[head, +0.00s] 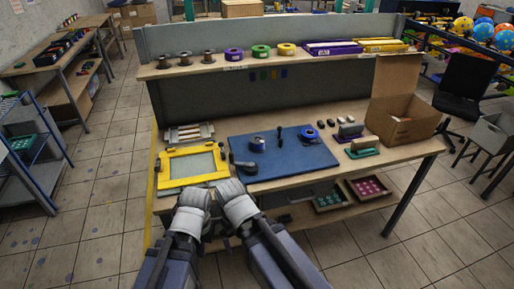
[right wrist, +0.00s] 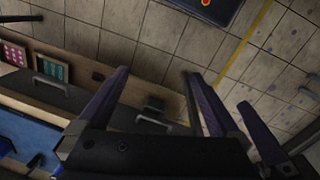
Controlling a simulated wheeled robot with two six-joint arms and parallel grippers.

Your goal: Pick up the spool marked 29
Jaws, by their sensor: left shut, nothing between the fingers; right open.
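Three brown spools stand at the left of the raised shelf: a left one (head: 163,62), a middle one (head: 184,58) and a right one (head: 208,57). Purple (head: 233,54), green (head: 260,51) and yellow (head: 286,49) rolls stand to their right. No number is legible on any, so I cannot tell which is marked 29. My left gripper (head: 194,191) is shut and empty at the table's front edge, well short of the shelf. My right gripper is beside it; in the right wrist view its fingers (right wrist: 158,73) are spread, with nothing between them.
The table holds a yellow frame (head: 188,180), a blue mat (head: 290,166) with rolls on it, and an open cardboard box (head: 400,118) at the right. Trays (head: 368,187) sit below the tabletop. Purple and yellow packs (head: 333,48) lie at the shelf's right.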

